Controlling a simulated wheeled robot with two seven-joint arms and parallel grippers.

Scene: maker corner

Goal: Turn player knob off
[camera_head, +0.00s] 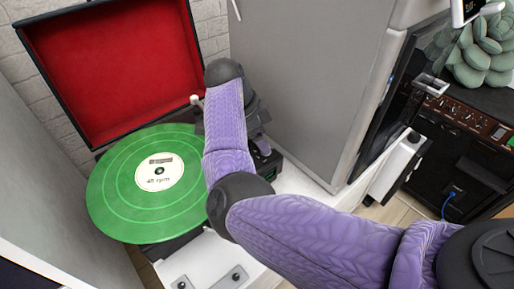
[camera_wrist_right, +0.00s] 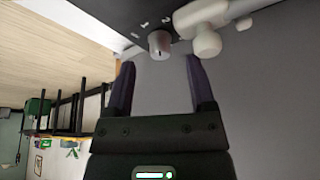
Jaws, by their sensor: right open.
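The record player (camera_head: 271,165) is dark, with a raised red-lined lid (camera_head: 110,65) and a green record (camera_head: 150,200) labelled 45 rpm. Its small silver-grey knob (camera_wrist_right: 159,44) shows in the right wrist view, with white marks beside it on the dark panel. My right gripper (camera_wrist_right: 158,66) is open, and the knob appears just beyond and between its two dark fingertips. I cannot tell whether they touch it. In the head view the right gripper (camera_head: 262,142) is over the player's right side, and my arm hides the knob. My left gripper is not in view.
A white rounded tonearm part (camera_wrist_right: 206,40) sits close to the knob, near the right-hand finger. A grey cabinet (camera_head: 300,75) stands right of the player. A dark amplifier (camera_head: 465,120) and a succulent (camera_head: 480,55) are at the far right.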

